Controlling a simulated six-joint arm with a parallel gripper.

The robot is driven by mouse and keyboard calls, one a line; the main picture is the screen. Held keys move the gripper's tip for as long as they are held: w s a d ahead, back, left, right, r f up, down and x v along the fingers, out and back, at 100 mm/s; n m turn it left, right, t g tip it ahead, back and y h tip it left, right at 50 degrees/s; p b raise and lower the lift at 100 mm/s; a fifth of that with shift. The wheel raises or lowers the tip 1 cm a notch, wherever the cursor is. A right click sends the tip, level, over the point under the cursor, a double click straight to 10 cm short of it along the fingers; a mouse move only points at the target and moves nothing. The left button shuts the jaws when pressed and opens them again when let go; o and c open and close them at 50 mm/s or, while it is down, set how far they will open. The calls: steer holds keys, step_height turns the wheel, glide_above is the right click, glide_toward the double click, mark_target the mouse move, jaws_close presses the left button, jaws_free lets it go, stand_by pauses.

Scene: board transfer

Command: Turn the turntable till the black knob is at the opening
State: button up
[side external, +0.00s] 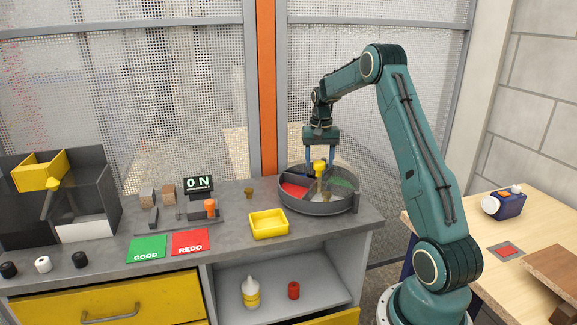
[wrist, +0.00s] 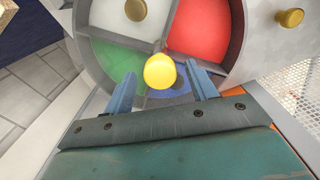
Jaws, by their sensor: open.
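The turntable (side external: 318,208) is a round grey tray on the right of the bench, split into red, green, white and blue compartments. It also shows in the wrist view (wrist: 238,45). A yellow round-topped handle (side external: 319,165) stands up at its middle. My gripper (side external: 320,172) is open above the tray, pointing down. In the wrist view the yellow handle top (wrist: 160,71) lies between its two separated fingers; contact is not clear. A gold knob (wrist: 135,10) sits in the white compartment.
A yellow bin (side external: 269,224) stands left of the turntable, and a brass knob (side external: 248,192) behind it. Black (side external: 79,259) and white pieces (side external: 43,264) stand at the left front. GOOD (side external: 147,248) and REDO plates (side external: 191,242) lie mid-bench. A mesh wall is behind.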

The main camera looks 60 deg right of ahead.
jaws_close()
steer(key=shift+n, duration=2.2)
steer(key=shift+r+n, duration=0.1)
steer(key=shift+n, duration=6.7)
